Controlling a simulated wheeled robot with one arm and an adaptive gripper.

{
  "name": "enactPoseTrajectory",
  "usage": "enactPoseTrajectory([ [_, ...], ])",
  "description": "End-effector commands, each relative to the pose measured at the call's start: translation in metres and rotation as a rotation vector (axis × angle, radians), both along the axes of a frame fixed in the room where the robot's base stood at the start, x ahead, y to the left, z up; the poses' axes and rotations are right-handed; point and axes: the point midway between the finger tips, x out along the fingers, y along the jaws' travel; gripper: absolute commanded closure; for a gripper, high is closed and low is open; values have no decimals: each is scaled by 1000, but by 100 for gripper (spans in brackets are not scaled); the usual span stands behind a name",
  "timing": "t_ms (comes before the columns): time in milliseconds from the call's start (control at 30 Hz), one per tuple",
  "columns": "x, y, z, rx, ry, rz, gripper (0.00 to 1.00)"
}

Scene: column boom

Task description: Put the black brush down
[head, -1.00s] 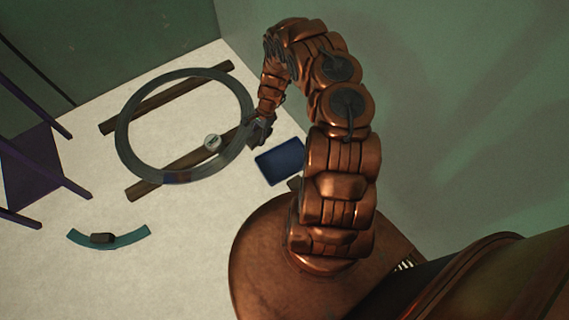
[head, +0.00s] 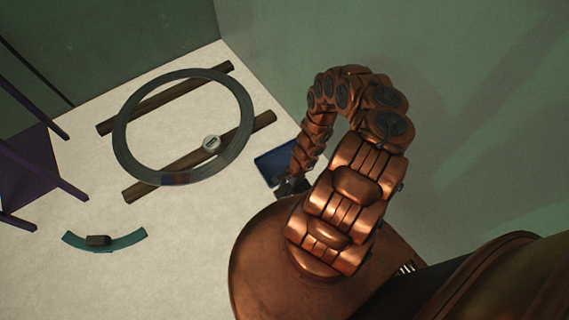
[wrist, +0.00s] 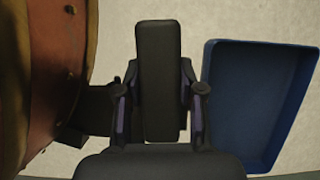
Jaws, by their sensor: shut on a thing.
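The black brush (wrist: 158,60) is a dark oblong block between the two fingers of my gripper (wrist: 159,98) in the wrist view. My gripper is shut on it. In the head view my gripper (head: 289,187) is low beside my base, at the near edge of the blue tray; the brush cannot be made out clearly there. In the wrist view the blue tray (wrist: 213,95) lies just right of the brush and looks empty. The brush appears over the pale surface beside the tray, not over the tray. Whether it touches that surface I cannot tell.
A large grey ring (head: 121,137) lies across two dark beams (head: 250,126), with a small round white-topped thing (head: 212,144) at its right side. A teal curved piece (head: 128,240) with a dark block (head: 98,240) lies lower left. A purple frame (head: 28,170) stands at far left. Pale surface between is clear.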

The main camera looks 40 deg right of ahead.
Motion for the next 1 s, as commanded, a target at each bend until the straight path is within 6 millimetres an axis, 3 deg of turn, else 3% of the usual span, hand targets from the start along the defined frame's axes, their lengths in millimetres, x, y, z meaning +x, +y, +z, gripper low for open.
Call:
enactPoseTrajectory([
  [267, 19, -13, -8, -1, -1, 5, 94],
  [1000, 118, -80, -17, 0, -5, 2, 94],
])
